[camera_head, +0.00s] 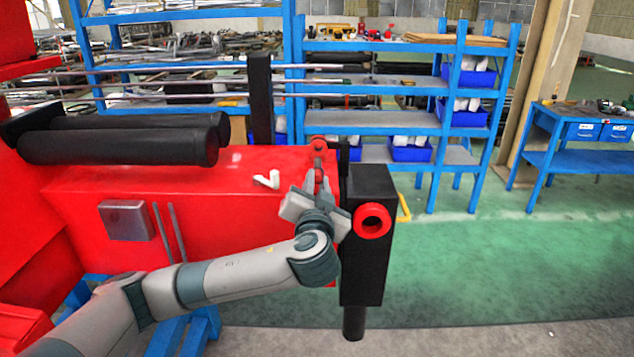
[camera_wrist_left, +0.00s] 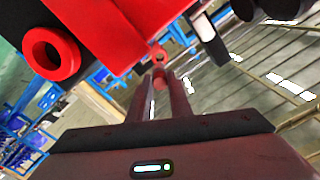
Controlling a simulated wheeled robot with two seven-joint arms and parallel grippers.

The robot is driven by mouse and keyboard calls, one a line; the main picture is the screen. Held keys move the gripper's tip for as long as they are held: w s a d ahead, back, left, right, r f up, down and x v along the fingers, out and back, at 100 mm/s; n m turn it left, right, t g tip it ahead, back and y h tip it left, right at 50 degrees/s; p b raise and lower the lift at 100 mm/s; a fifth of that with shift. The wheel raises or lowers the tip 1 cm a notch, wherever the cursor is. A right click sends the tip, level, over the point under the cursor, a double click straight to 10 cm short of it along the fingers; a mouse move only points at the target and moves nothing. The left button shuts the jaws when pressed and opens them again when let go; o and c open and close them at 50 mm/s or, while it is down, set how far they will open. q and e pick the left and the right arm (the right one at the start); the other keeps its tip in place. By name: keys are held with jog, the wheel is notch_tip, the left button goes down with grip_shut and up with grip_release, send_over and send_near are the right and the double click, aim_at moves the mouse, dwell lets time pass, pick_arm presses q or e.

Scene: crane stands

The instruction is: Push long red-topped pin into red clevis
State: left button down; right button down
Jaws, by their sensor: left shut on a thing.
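The red clevis (camera_head: 318,143) stands at the far edge of the red beam's end, a small rounded lug; it also shows in the left wrist view (camera_wrist_left: 158,54), just beyond my fingertips. My left gripper (camera_head: 318,184) is shut on the red-topped pin (camera_head: 319,177), of which a small red part shows between the fingers, also in the left wrist view (camera_wrist_left: 160,75). The pin is close to the clevis and roughly in line with it. Its shaft is mostly hidden, and I cannot tell whether it is in the hole. My right gripper is not in view.
A black post (camera_head: 366,270) with a red ring (camera_head: 372,220) stands just right of my gripper. A white piece (camera_head: 267,180) lies on the red beam (camera_head: 80,200). Black cylinders (camera_head: 120,143) lie at left. Blue shelves (camera_head: 400,125) stand behind; the green floor at right is clear.

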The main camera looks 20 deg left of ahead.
aim_at(318, 160)
pick_arm(q)
jog(key=shift+w+f, duration=0.1)
jog(key=shift+w+a, duration=0.1)
jog(key=shift+w, duration=0.1)
jog(key=shift+b+x, duration=0.5)
jog(key=shift+x, duration=0.75)
jog(key=shift+b+x, duration=0.35)
jog(key=shift+x, duration=1)
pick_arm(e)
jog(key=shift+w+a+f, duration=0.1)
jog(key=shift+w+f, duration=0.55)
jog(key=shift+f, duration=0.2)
